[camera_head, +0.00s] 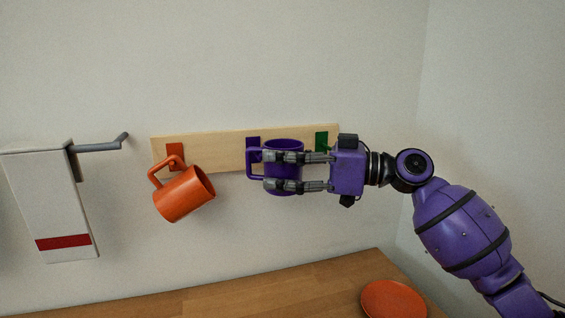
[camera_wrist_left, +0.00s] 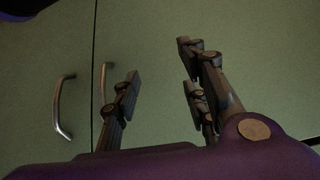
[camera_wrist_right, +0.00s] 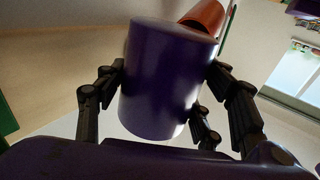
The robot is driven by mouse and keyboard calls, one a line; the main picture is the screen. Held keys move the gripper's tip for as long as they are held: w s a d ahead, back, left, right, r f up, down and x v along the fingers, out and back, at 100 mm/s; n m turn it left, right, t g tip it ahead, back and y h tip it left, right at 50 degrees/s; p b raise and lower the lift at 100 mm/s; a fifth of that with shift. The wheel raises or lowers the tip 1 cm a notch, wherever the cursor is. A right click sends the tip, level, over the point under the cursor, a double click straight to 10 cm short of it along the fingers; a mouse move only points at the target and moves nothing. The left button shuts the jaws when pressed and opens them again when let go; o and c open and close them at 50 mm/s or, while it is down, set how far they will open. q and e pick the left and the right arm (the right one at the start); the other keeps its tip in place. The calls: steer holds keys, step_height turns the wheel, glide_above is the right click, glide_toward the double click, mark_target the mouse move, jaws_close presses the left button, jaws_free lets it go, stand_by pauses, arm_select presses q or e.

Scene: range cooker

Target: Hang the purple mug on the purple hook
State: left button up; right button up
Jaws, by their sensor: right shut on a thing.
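The purple mug (camera_head: 284,186) is upright in front of the wooden hook board (camera_head: 215,142), its handle (camera_head: 253,164) to the left, close to the purple hook (camera_head: 253,142). I cannot tell whether the handle is around the hook. My right gripper (camera_head: 268,171) comes in from the right and is shut on the mug's body. In the right wrist view the mug (camera_wrist_right: 163,80) fills the space between the fingers. My left gripper (camera_wrist_left: 160,88) is open and empty in the left wrist view, in front of green cabinet doors; it is not in the head view.
An orange mug (camera_head: 184,194) hangs tilted on the orange hook (camera_head: 175,150) to the left. A green hook (camera_head: 322,141) is just right of the purple mug. A white towel (camera_head: 47,195) hangs at the far left beside a grey bar (camera_head: 100,147). An orange plate (camera_head: 393,299) lies on the wooden counter (camera_head: 290,297).

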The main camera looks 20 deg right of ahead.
steer(key=o, duration=1.5)
step_height(320, 180, up, 10)
